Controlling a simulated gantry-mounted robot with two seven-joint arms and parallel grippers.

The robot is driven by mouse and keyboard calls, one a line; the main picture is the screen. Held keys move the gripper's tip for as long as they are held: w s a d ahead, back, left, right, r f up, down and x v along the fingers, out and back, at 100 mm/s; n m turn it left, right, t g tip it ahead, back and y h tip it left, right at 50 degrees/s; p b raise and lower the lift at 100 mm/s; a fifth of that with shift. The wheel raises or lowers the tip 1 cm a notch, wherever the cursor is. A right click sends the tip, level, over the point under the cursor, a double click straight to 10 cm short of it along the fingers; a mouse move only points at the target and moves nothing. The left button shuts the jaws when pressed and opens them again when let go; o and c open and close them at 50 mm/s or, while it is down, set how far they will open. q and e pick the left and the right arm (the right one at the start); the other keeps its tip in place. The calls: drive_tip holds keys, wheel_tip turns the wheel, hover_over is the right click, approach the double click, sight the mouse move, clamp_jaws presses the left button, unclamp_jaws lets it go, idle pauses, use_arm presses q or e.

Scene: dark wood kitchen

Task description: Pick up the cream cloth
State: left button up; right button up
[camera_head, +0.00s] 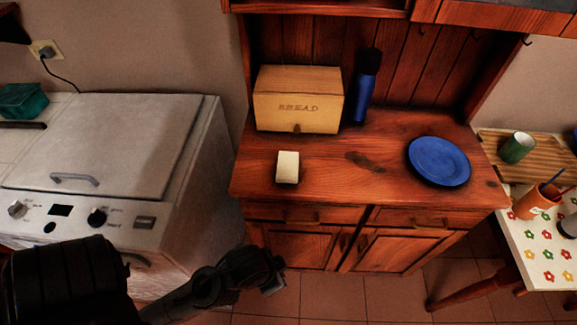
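A small cream rectangular item (287,167), which looks like the folded cream cloth, lies on the front left part of the wooden cupboard top (320,185). It stands clear of other things. My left gripper (274,272) is low in the view, in front of the cupboard doors and well below the cloth in the picture. It is dark and small, and I cannot tell whether its fingers are apart. It does not touch the cloth. My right gripper is not in view.
A bread box (298,99) and a blue bottle (366,88) stand behind the cloth. A blue plate (438,161) lies to the right. A white stove (120,150) stands left. A flowered table (545,245) is at the right. The cupboard top around the cloth is clear.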

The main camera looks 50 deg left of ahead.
use_arm(q)
drive_tip(key=o, duration=1.7)
drive_tip(key=shift+r, duration=0.1)
